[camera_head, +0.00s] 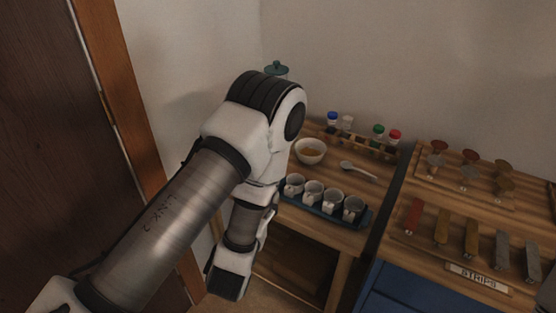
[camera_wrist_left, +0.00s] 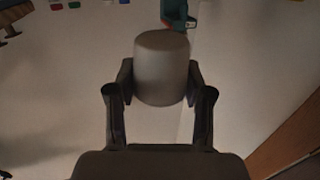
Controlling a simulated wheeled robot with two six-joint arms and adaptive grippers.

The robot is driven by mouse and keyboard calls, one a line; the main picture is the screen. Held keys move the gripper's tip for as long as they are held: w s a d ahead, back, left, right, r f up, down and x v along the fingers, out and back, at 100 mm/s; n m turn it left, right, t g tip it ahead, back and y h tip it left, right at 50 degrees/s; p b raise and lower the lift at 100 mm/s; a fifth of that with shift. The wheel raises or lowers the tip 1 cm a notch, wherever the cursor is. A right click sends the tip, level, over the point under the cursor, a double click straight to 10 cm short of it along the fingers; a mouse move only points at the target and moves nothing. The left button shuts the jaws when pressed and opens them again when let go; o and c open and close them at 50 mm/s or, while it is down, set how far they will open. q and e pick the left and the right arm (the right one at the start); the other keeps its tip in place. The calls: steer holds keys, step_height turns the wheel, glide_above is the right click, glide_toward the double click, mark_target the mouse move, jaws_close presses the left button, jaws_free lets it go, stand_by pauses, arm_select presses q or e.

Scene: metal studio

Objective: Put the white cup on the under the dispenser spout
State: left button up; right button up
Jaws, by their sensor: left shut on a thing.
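My left gripper (camera_wrist_left: 160,82) is shut on the white cup (camera_wrist_left: 162,65), which looks pale grey in the shade. Its two fingers press on opposite sides of the cup in the left wrist view. In the head view, the gripper and the held cup are hidden behind my left arm. A teal thing, probably the dispenser (camera_wrist_left: 176,12), shows just past the cup in the left wrist view. In the head view only a teal lid (camera_head: 276,69) shows above my arm; the spout is not clearly visible. My right gripper is not in view.
A blue tray (camera_head: 325,216) with several mugs (camera_head: 313,190) sits on the wooden table (camera_head: 338,238). Behind it are a white bowl (camera_head: 310,150), a spoon (camera_head: 357,171) and a rack of colour-capped bottles (camera_head: 378,130). A second bench (camera_head: 455,190) with sample strips stands right.

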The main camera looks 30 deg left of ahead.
arm_select(q)
steer(key=a, duration=0.1)
steer(key=a+n+y+b, duration=0.1)
steer(key=s+a+f+b, duration=0.1)
steer(key=shift+a+f+n+y, duration=0.1)
steer(key=shift+a+n+y, duration=0.2)
steer(key=shift+y, duration=0.1)
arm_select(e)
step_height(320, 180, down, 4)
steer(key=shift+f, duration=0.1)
